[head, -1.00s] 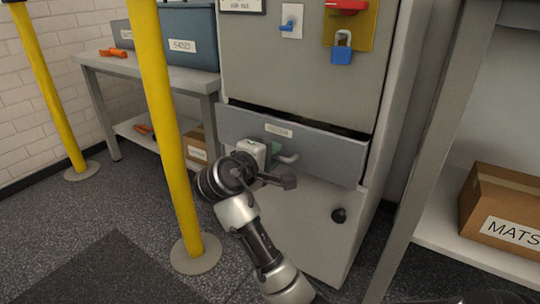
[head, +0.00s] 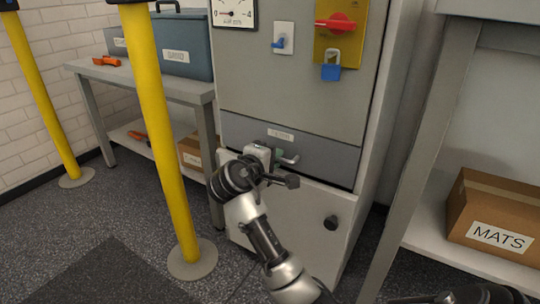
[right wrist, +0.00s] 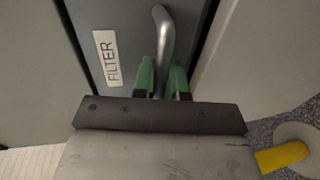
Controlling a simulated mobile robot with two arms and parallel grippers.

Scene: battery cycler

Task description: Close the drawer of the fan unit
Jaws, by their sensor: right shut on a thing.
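The fan unit (head: 300,95) is a tall grey cabinet in the middle of the head view. Its drawer (head: 325,159) is a darker grey front labelled FILTER and looks about flush with the cabinet. The drawer front also shows in the right wrist view (right wrist: 85,20). A curved metal handle (head: 290,160) sticks out from it. My right gripper (head: 276,156) is at the handle, its wrist hiding the drawer's lower left. In the right wrist view its green fingers (right wrist: 162,78) are shut on the handle (right wrist: 166,35). My left gripper is not in view.
Yellow posts (head: 165,130) stand left of the unit. A bench (head: 185,88) with a blue bin (head: 185,45) is behind them. A shelf (head: 425,235) with a MATS box (head: 500,205) stands at right. A round black knob (head: 331,223) sits below the drawer.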

